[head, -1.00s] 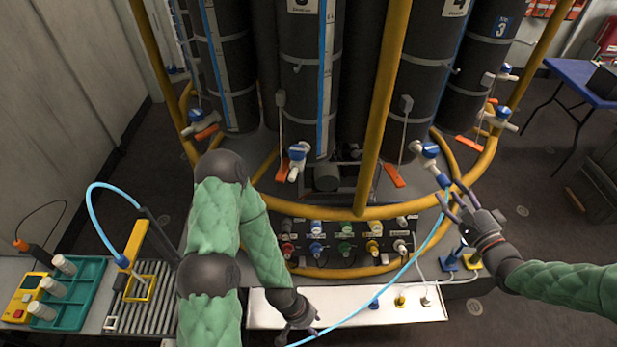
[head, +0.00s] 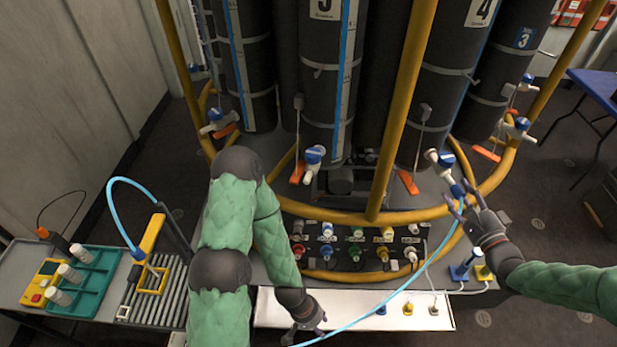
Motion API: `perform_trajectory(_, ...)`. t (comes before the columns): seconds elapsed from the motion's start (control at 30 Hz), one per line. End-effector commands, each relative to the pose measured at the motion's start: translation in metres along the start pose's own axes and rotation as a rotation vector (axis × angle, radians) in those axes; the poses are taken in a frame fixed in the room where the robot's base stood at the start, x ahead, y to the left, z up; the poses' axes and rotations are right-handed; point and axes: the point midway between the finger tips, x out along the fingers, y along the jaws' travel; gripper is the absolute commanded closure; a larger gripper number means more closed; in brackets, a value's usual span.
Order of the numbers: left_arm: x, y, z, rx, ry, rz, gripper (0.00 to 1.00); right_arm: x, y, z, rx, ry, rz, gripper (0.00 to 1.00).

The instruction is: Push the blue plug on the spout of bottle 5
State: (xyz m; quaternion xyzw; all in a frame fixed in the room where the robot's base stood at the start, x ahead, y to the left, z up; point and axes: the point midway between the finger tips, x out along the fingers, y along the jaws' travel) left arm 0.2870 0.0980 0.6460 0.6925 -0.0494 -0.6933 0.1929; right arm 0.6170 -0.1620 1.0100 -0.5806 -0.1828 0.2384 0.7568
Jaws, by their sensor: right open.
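Bottle 5 (head: 318,70) is the dark cylinder at the top middle, its number label partly cut off. Its spout (head: 314,160) is white with a blue top and points down; I see no plug on its end. A small blue plug (head: 381,309) stands on the white tray at the front. My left gripper (head: 300,336) is low at the tray's front edge, beside the pale blue hose; its fingers are too small to read. My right gripper (head: 459,203) is open below the spout of bottle 4 (head: 440,158), its fingers close around the hose's blue end (head: 457,190).
A yellow rail (head: 345,217) runs before the bottles. Below it is a panel of coloured fittings (head: 355,246). A yellow plug (head: 408,309) and a pale one (head: 433,310) share the white tray (head: 330,309). A teal rack (head: 92,283) stands at left.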

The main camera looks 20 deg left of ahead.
Motion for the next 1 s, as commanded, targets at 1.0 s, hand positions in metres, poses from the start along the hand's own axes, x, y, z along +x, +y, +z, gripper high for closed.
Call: perform_trajectory(1.0,-0.0072,0.0026,0.0002,0.0,0.0,0.0,0.6,-0.0001,-0.0007,0.0,0.0,0.0,0.0,0.48)
